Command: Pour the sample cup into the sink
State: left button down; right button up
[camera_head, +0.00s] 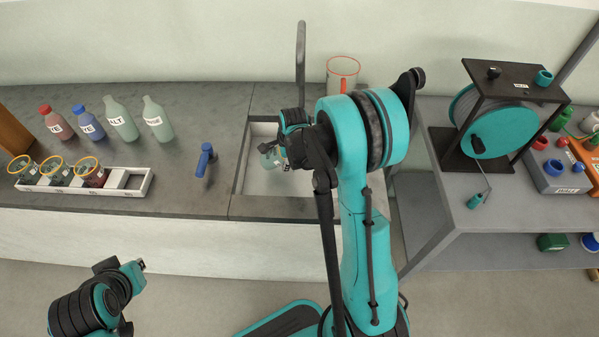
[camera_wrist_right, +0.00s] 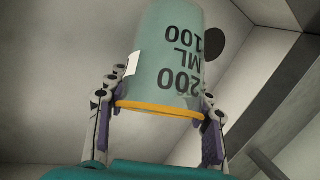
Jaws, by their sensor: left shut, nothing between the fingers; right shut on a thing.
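The sample cup (camera_wrist_right: 172,60) is a green-tinted beaker with an orange rim and dark "200 ML 100" print. My right gripper (camera_wrist_right: 158,120) is shut on it near the rim, one finger on each side. In the head view the cup (camera_head: 270,157) hangs over the sink (camera_head: 262,186), partly hidden by my right gripper (camera_head: 285,148). It looks tipped over, but the exact tilt and its contents I cannot tell. The sink's dark drain (camera_wrist_right: 214,43) shows behind the cup in the wrist view. My left gripper (camera_head: 136,270) is shut and empty at the lower left, off the counter.
A white rack (camera_head: 120,191) holds three orange-rimmed cups, with one empty slot at its right. Several bottles (camera_head: 118,118) stand behind it. A blue tap-like handle (camera_head: 205,160) stands left of the sink.

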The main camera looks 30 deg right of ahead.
jog(key=shift+a+f+t+y+b, duration=0.1)
jog(key=shift+f+t+y+b, duration=0.45)
jog(key=shift+y, duration=0.25)
dwell(1.3)
jog(key=shift+r+t+y, duration=0.5)
jog(key=shift+t+y, duration=0.05)
jog(key=shift+y, duration=0.15)
dwell(1.0)
jog(key=shift+s+d+f+m+t+y+b, duration=0.4)
jog(key=shift+y+b, duration=0.3)
jog(key=shift+b, duration=0.6)
dwell(0.4)
jog(key=shift+w+d+y+b, duration=0.1)
jog(key=shift+y+b, duration=0.2)
jog(key=shift+b, duration=0.15)
